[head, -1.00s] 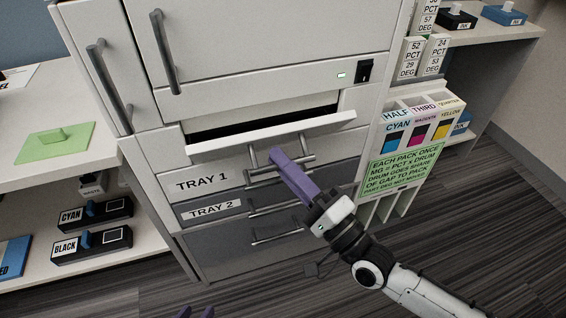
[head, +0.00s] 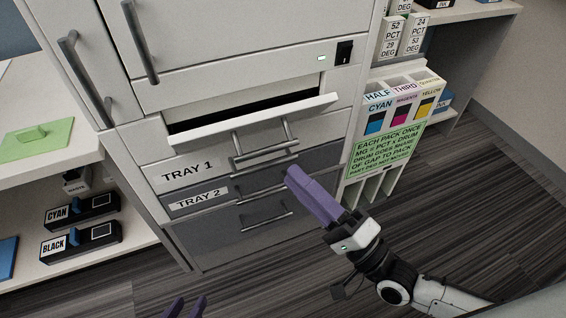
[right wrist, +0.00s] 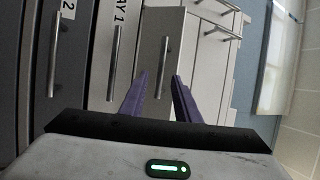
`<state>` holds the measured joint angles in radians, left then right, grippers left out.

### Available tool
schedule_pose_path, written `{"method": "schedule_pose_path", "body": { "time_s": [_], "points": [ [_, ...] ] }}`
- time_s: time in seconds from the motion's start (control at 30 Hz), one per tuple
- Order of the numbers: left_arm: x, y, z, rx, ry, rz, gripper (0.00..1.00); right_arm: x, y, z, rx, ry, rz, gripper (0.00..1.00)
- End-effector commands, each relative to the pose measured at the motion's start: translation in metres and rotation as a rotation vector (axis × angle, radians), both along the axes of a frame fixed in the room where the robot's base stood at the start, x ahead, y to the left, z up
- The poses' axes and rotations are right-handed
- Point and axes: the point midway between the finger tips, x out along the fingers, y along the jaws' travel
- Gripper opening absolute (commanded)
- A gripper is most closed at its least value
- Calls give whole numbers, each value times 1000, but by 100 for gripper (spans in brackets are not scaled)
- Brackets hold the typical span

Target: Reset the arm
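My right gripper (head: 292,178) has purple fingers and stands in front of the printer's tray handles, to the right of the TRAY 1 and TRAY 2 labels.
The white printer (head: 230,60) has its upper drawer (head: 255,122) tilted open. A pack rack with a green sign (head: 385,150) stands right of it. Striped floor lies clear in front.

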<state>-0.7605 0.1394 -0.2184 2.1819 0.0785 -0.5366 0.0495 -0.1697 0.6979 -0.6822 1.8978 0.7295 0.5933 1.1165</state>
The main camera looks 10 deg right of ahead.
Motion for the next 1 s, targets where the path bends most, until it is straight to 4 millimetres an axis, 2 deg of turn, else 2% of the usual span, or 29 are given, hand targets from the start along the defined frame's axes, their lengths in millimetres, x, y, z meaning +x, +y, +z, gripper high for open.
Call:
{"method": "schedule_pose_path", "body": {
  "time_s": [0.17, 0.77, 0.87, 1.0],
  "points": [
    [-4, 1, -3, 3, 7, 2, 31, -11, -7, -4, 0, 0, 1, 29],
    [2, 1, 3, 0, -10, 4, 31, -13, -3, -7, -22, 2, -3, 29],
    [2, 1, 4, 0, -11, 4, 31, -21, 13, -18, -132, 2, -18, 29],
    [2, 1, 4, 0, -11, 4, 31, -38, 39, -53, -471, 8, -59, 29]
  ]
}}
